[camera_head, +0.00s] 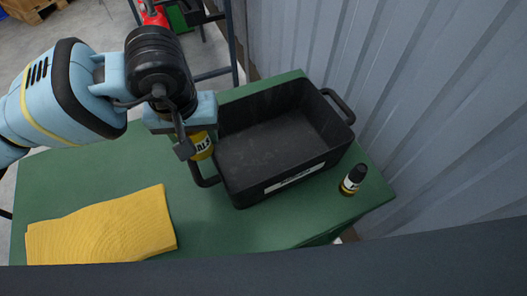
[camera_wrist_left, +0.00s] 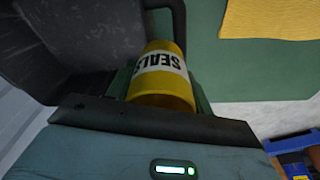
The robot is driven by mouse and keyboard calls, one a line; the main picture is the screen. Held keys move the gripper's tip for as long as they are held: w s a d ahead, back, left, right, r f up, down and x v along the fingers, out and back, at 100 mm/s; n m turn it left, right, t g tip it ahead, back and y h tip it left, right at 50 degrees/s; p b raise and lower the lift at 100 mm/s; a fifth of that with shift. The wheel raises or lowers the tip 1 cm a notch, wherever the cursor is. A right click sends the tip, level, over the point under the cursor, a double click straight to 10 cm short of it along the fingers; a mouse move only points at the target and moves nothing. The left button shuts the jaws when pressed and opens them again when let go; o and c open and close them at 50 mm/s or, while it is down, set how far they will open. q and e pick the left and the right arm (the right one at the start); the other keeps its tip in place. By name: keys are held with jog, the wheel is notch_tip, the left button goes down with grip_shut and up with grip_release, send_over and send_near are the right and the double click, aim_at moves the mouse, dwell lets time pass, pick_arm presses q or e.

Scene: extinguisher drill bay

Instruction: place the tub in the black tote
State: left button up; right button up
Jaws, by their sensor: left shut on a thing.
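The tub (camera_head: 202,145) is yellow with a white band reading "SEALS"; it also shows in the left wrist view (camera_wrist_left: 163,92). My left gripper (camera_head: 190,140) is shut on it and hides much of it in the head view. The black tote (camera_head: 295,171) stands on the green table, open and empty inside. The gripper and tub are at the tote's left end, near its left handle, outside the open interior. The height of the tub above the table is hard to tell. In the left wrist view the tote (camera_wrist_left: 70,60) is at upper left. My right gripper is out of view.
A folded yellow cloth (camera_head: 103,228) lies at the table's front left. A grey corrugated wall (camera_head: 400,90) rises close behind the tote. The green table (camera_head: 100,175) is clear between cloth and tote.

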pick_arm(q)
jog(key=w+d, duration=0.2)
jog(key=d, duration=0.4)
jog(key=d+f, duration=0.1)
jog(key=f, duration=0.1)
jog(key=d+f+b, duration=0.1)
jog(key=f, duration=0.2)
jog(key=d+f, duration=0.1)
jog(key=f, duration=0.1)
jog(key=shift+w+f+b, duration=0.35)
jog(key=shift+b, duration=0.05)
jog(key=shift+f, duration=0.55)
notch_tip(320, 180, down, 3)
